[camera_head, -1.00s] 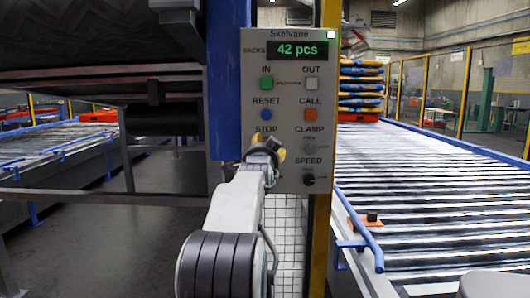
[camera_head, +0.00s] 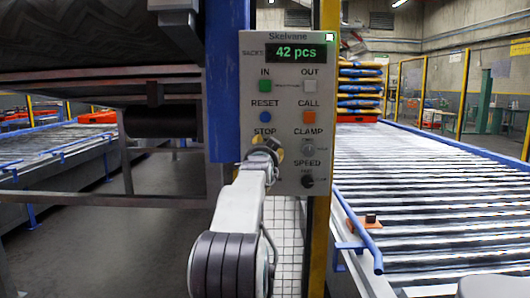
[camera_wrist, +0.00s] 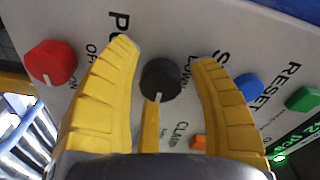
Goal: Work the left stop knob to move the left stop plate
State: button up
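A round black knob (camera_wrist: 160,78) with a white pointer mark sits on the grey control panel (camera_head: 285,75), in the wrist view. Its label is partly hidden and begins with S, with "DOWN" beside it; in the head view my gripper covers the spot under "STOP". My gripper (camera_wrist: 168,55) is open, its yellow fingers on either side of the knob with a visible gap on each side. In the head view, my gripper (camera_head: 264,150) is at the panel's lower left. I cannot make out the left stop plate.
A red knob (camera_wrist: 50,63), a blue button (camera_wrist: 249,86) and a green button (camera_wrist: 302,99) are near the fingers. The panel display (camera_head: 297,52) reads 42 pcs. A roller conveyor (camera_head: 430,190) lies to the right; stacked sacks (camera_head: 360,88) stand at its back.

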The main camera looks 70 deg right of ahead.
jog(key=c, duration=1)
jog(key=n, duration=0.4)
jog(key=shift+b, duration=0.4)
jog(key=shift+n+h, duration=0.3)
jog(key=shift+n, duration=1.3)
jog(key=o, duration=1.2)
jog(key=shift+w, duration=0.1)
